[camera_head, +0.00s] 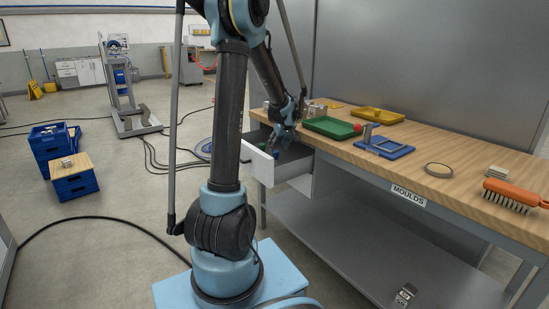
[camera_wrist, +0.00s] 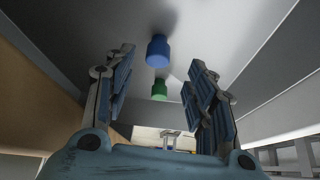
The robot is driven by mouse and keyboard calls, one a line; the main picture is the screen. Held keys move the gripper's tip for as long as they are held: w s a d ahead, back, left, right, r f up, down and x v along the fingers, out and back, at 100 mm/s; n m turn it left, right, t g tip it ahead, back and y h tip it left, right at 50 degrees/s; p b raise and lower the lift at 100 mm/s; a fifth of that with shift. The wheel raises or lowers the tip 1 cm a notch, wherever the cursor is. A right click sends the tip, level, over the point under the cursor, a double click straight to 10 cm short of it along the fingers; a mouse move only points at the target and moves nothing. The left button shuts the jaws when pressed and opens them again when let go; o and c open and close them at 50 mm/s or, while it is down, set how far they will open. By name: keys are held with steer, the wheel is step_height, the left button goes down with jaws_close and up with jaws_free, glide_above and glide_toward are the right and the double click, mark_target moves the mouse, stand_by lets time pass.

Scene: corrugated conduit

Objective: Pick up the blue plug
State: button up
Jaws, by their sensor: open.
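A blue plug (camera_wrist: 158,50) stands inside the open drawer of the workbench, in the wrist view between and beyond the two fingers. A green plug (camera_wrist: 160,90) is near it in the same drawer, lower in the wrist view. My gripper (camera_wrist: 158,88) is open, its fingers spread to either side of the plugs and apart from them. In the head view my gripper (camera_head: 279,143) is at the drawer (camera_head: 263,168), and the plugs there are small and partly hidden by it.
The wooden bench top (camera_head: 420,145) holds a green tray (camera_head: 332,127), a yellow tray (camera_head: 378,115), a blue fixture (camera_head: 385,147), a ring (camera_head: 438,170) and an orange brush (camera_head: 513,194). Drawer walls stand close around my gripper. Blue crates (camera_head: 75,185) stand on the floor at left.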

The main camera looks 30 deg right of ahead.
mark_target(276, 152)
steer(key=shift+x, duration=2.8)
steer(key=shift+w+d, duration=0.1)
steer(key=shift+r, duration=0.1)
steer(key=c, duration=1)
